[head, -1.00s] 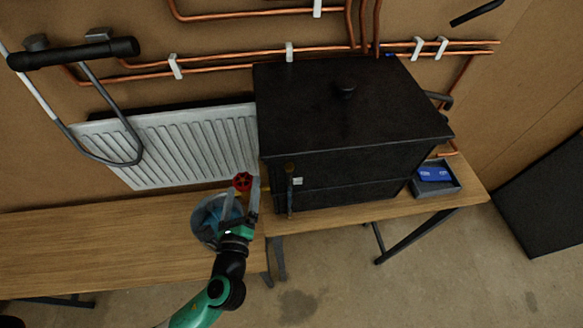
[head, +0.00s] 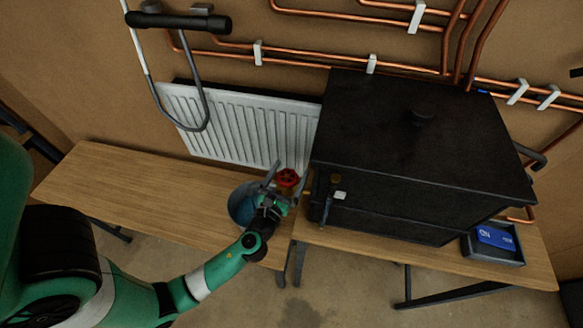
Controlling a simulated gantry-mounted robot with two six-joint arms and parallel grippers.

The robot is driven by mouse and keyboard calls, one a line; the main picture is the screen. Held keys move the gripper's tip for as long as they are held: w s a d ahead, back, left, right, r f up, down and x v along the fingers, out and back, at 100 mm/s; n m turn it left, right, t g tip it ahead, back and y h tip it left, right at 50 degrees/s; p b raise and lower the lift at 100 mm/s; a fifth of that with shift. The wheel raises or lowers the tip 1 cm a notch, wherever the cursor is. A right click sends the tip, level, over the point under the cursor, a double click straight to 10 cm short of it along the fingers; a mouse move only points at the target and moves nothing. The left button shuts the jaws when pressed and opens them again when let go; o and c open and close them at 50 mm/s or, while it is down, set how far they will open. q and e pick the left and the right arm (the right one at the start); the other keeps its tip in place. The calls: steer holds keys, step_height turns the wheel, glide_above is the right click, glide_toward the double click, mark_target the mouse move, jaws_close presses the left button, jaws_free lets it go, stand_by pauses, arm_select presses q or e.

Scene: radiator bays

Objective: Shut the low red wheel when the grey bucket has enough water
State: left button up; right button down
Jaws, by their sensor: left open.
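The low red wheel (head: 288,178) sits low between the white radiator and the black box, just above the bench. The grey bucket (head: 236,206) stands on the bench to the wheel's left, with blue water showing inside. Its right side is hidden behind my left gripper, and I cannot read the exact level. My left gripper (head: 286,186) is open, its two fingers pointing up toward the wheel, one on each side of it in the picture. I cannot tell whether they touch it. My right gripper is out of view.
A large black box (head: 420,165) stands close on the wheel's right. A grey tray (head: 497,254) with a blue card-like item is at the bench's right. The radiator (head: 235,128) and copper pipes (head: 330,60) are on the wall.

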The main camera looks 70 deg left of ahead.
arm_select(q)
steer(key=shift+w+a, duration=0.5)
steer(key=shift+w, duration=0.05)
steer(key=shift+c, duration=0.2)
steer(key=c, duration=1.3)
